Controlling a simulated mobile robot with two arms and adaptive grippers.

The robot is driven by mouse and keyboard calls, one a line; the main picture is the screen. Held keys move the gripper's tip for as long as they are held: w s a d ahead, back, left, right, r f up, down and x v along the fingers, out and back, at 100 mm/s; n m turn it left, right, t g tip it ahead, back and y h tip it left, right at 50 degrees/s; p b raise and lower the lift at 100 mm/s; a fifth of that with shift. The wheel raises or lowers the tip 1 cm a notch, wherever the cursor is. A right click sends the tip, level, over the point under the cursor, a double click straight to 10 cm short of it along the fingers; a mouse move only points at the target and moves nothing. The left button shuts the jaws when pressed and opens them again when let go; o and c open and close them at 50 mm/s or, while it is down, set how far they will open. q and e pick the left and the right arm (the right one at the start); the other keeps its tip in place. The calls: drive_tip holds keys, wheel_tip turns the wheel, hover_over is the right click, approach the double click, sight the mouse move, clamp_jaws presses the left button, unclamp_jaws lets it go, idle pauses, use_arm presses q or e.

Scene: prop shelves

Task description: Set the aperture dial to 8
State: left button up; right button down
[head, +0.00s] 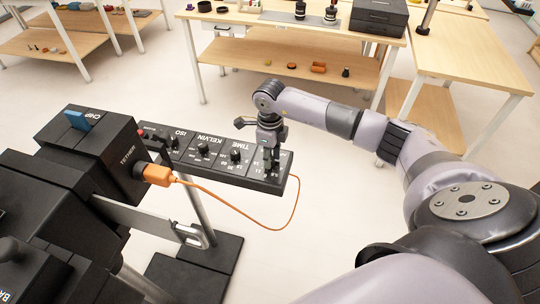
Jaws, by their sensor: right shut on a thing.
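A long black control panel (213,158) stands on a metal post, with dials in a row labelled ISO, KELVIN and TIME. The last section at the panel's right end has small white numbers around its dial, but its label is hidden by my gripper. My right gripper (269,163) comes down over that end section and is shut on the dial there. The dial is mostly covered by the fingers, so the value it points to cannot be read. My left gripper is not in view.
A black camera rig with a box marked TETHER (112,150) and a blue tab (78,120) fills the left. An orange cable (297,200) loops from its orange plug (158,175) under the panel. Wooden tables (285,70) stand behind; the floor between is clear.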

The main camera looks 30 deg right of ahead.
drive_tip(key=m+b, duration=0.1)
drive_tip(key=m, duration=0.2)
drive_tip(key=shift+m, duration=0.3)
drive_tip(key=shift+m+b, duration=0.35)
drive_tip(key=shift+m, duration=1.65)
drive_tip(key=c, duration=1.3)
unclamp_jaws()
